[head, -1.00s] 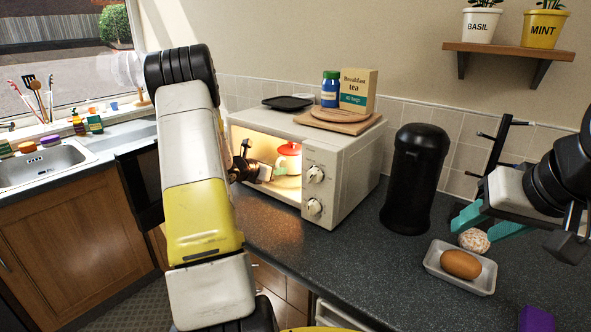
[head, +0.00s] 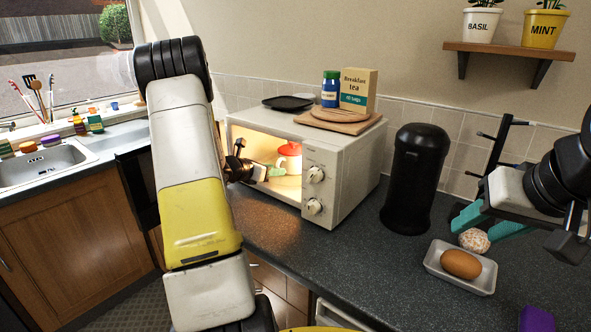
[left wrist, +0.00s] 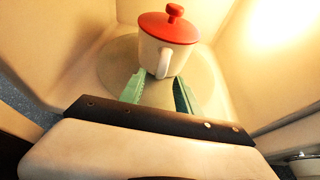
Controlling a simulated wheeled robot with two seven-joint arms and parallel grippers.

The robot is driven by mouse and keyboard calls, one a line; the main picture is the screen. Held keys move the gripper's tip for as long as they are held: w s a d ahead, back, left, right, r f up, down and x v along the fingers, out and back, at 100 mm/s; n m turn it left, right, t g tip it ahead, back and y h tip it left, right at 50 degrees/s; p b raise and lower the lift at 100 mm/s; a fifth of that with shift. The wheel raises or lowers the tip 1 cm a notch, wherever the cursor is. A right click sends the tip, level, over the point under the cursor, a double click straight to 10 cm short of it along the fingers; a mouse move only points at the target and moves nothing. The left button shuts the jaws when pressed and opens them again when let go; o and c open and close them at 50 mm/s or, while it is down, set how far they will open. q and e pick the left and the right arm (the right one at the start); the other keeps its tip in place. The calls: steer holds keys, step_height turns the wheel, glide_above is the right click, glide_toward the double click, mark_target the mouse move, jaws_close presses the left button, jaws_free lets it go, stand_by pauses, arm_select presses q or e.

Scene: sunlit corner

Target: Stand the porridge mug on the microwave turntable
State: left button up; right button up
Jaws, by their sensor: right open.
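The porridge mug, white with a red knobbed lid, stands upright on the round turntable (left wrist: 118,62) inside the lit microwave (head: 345,170). In the left wrist view the mug (left wrist: 165,54) has its handle toward my gripper. In the head view its red lid (head: 290,149) shows above my left gripper (head: 274,172), which hides part of the body. In the left wrist view my left gripper (left wrist: 158,92) is open, its green fingers apart and empty just in front of the handle. My right gripper (head: 487,222) is open above the counter at the right.
The microwave door (head: 140,188) hangs open at the left, partly behind my left arm. A black canister (head: 415,180) stands right of the microwave. A white tray (head: 452,284) with a brown egg (head: 461,264) and a speckled ball (head: 474,240) lies below my right gripper.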

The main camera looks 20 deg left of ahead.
arm_select(q)
steer(key=v, duration=0.9)
steer(key=shift+s, duration=0.1)
stand_by(1.6)
